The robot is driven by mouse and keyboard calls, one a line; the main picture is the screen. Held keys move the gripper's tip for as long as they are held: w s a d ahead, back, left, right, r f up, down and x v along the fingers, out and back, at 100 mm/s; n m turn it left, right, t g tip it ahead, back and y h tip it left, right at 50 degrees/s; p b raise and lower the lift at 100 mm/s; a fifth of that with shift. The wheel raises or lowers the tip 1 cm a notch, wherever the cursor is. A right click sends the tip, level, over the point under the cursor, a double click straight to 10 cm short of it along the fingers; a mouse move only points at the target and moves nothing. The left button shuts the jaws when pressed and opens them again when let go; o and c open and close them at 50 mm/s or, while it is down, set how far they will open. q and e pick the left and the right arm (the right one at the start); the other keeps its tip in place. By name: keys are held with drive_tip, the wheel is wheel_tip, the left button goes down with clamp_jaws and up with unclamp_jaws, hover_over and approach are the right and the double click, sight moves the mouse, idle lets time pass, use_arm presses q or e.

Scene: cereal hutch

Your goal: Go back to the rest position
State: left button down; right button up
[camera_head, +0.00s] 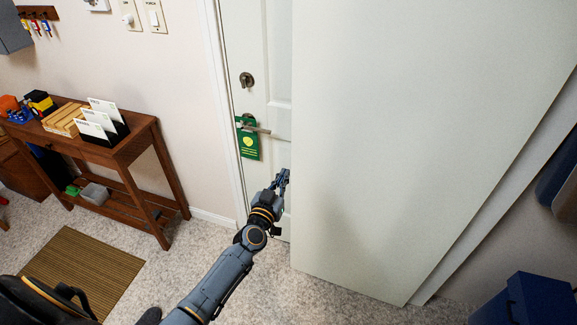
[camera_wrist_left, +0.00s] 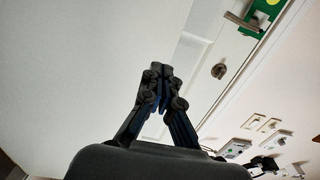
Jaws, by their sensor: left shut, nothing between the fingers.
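My left gripper (camera_head: 284,180) is shut and empty. In the head view it is held out in front of the white door (camera_head: 230,30), beside the near edge of a large white panel (camera_head: 400,130). In the left wrist view the closed fingers (camera_wrist_left: 158,75) meet at their tips with nothing between them. The panel (camera_wrist_left: 70,60) fills the left of that view, and I cannot tell whether the fingers touch it. My right gripper shows in neither view.
A green hanger (camera_head: 248,140) hangs on the door's handle. A brown wooden table (camera_head: 140,130) with files and small boxes stands at the left wall. A striped mat (camera_head: 85,265) lies on the carpet. A blue bin (camera_head: 530,300) stands at the lower right. Some carpet is clear.

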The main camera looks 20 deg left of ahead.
use_arm(q)
drive_tip(key=s+d+f+m+g+h, duration=0.1)
drive_tip(key=s+f+g, duration=0.2)
drive_tip(key=s+f, duration=0.6)
drive_tip(key=s+d+f+g+b, duration=0.15)
drive_tip(key=s+f, duration=0.25)
drive_tip(key=f, duration=0.9)
drive_tip(key=s+d+f+m+g+h, duration=0.15)
drive_tip(key=s+f+g, duration=0.25)
drive_tip(key=s+f, duration=0.5)
drive_tip(key=s+f+g, duration=0.2)
drive_tip(key=s+f, duration=0.4)
drive_tip(key=s, duration=0.5)
drive_tip(key=s+f+g+y, duration=0.1)
drive_tip(key=s+f+g, duration=0.2)
drive_tip(key=s+f, duration=0.3)
drive_tip(key=s+f+g+b, duration=0.1)
drive_tip(key=s+f+g, duration=0.2)
drive_tip(key=s, duration=1.2)
wheel_tip(320, 180, down, 4)
drive_tip(key=shift+s+a+r, duration=0.25)
drive_tip(key=shift+s+a, duration=0.1)
drive_tip(key=shift+a, duration=0.1)
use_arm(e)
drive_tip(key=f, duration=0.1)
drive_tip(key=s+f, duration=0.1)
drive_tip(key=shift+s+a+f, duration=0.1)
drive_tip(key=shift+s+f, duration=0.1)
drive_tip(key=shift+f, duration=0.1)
